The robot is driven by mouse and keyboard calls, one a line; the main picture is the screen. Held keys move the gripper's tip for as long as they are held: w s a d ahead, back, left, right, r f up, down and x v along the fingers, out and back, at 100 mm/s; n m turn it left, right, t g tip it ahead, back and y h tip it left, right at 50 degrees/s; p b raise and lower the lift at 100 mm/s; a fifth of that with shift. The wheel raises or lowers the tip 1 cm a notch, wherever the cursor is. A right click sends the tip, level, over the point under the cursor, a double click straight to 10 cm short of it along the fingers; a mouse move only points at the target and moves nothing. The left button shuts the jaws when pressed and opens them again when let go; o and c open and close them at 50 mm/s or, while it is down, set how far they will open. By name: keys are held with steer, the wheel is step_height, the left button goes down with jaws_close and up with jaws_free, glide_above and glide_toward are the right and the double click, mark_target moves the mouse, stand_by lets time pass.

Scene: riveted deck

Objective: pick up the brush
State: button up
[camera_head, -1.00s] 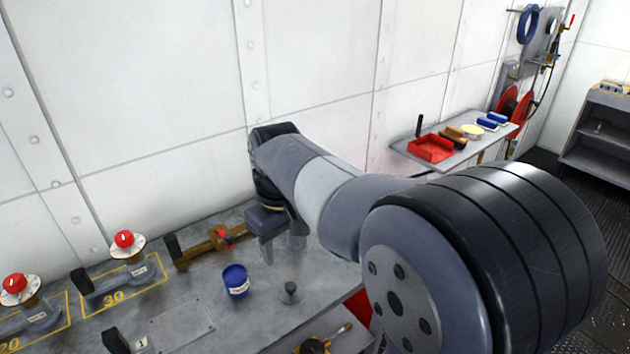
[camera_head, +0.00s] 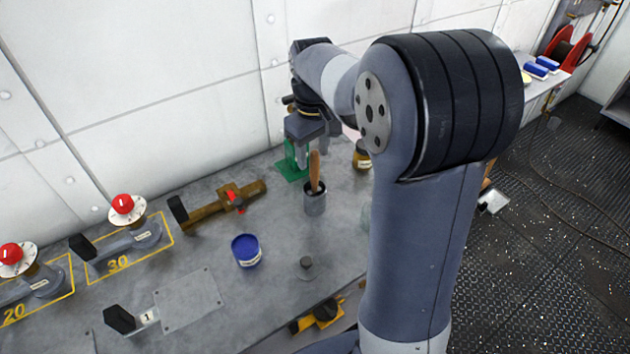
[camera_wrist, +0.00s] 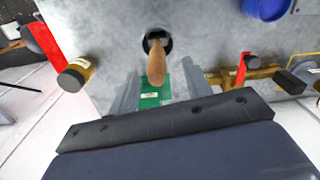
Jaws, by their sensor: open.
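The brush (camera_head: 314,172) stands handle-up in a small grey cup (camera_head: 315,204) on the metal bench. Its wooden handle points up; its lower end is hidden inside the cup. My gripper (camera_head: 311,150) is open and empty, close behind and above the handle top in the head view. In the wrist view the brush handle (camera_wrist: 157,66) rises from the dark cup mouth (camera_wrist: 156,39) toward the camera, between the lines of the two spread fingers (camera_wrist: 160,88). I cannot tell whether a finger touches it.
A green block (camera_head: 292,164) and a yellow-brown jar (camera_head: 361,156) stand near the cup. The wall is close behind; the bench between tin and cup is clear.

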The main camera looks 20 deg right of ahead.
glide_above(315, 191)
steer(key=f, duration=0.4)
steer(key=shift+w+d+f, duration=0.1)
steer(key=shift+w+f, duration=0.1)
steer(key=shift+w, duration=0.15)
steer(key=shift+c, duration=0.2)
jaws_close()
